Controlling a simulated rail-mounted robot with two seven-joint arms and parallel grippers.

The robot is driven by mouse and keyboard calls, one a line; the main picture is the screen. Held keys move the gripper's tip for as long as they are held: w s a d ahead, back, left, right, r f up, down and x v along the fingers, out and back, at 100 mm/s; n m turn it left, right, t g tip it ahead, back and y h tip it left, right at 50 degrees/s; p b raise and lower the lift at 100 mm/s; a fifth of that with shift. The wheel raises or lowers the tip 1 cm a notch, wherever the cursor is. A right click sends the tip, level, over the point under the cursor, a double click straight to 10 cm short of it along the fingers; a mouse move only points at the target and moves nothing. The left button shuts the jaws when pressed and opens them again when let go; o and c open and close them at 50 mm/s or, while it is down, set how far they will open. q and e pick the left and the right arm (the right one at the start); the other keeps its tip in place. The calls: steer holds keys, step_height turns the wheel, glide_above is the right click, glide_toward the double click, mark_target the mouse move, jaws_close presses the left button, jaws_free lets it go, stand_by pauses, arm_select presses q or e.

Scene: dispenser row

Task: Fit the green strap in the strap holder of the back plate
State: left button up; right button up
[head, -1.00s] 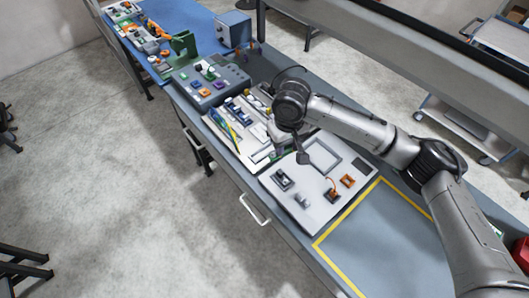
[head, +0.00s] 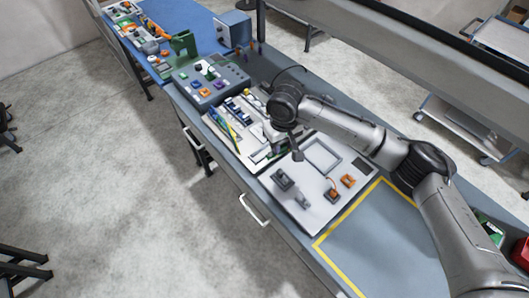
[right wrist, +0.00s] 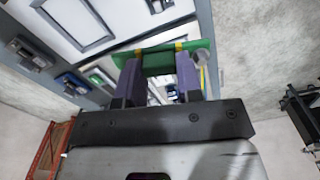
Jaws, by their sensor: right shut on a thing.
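The green strap (right wrist: 158,62) lies crosswise at the fingertips of my right gripper (right wrist: 160,70) in the right wrist view, with yellow bands near the fingers. The gripper is shut on it. In the head view my right gripper (head: 272,135) is over the far white plate (head: 254,162), close to its near right part. The wrist hides part of that plate, so I cannot tell which strap holder lies under the strap or whether they touch. My left gripper is not in view.
A nearer white plate (head: 300,220) carries dark and orange holders and a grey-framed square (head: 322,155). A grey box with coloured blocks (head: 208,82) stands beyond. A yellow-outlined area (head: 375,235) at the near end of the table is clear.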

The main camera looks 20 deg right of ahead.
steer(key=shift+w+a+f+n+b, duration=0.2)
steer(key=shift+w+f+n+b, duration=0.15)
steer(key=shift+w+f+b, duration=1.15)
steer(key=shift+w+a+f+n+b, duration=0.25)
steer(key=shift+w+f+b, duration=0.75)
steer(key=shift+w+f, duration=1)
steer(key=shift+w+a+f+n+b, duration=0.1)
steer(key=shift+w+f+n+b, duration=0.3)
steer(key=shift+w+f+b, duration=1.35)
steer(key=shift+w+a+f+b, duration=0.1)
steer(key=shift+w+f+b, duration=0.1)
steer(key=shift+f+b, duration=0.4)
steer(key=shift+w+f+b, duration=0.2)
steer(key=shift+f+b, duration=0.25)
steer(key=shift+f, duration=0.25)
steer(key=shift+w+a+f+b, duration=0.1)
steer(key=shift+w+f+b, duration=0.1)
steer(key=shift+f+b, duration=0.4)
steer(key=shift+f+n, duration=0.25)
steer(key=shift+n, duration=0.05)
steer(key=shift+f, duration=0.35)
steer(key=shift+f+p, duration=0.25)
steer(key=shift+p, duration=0.3)
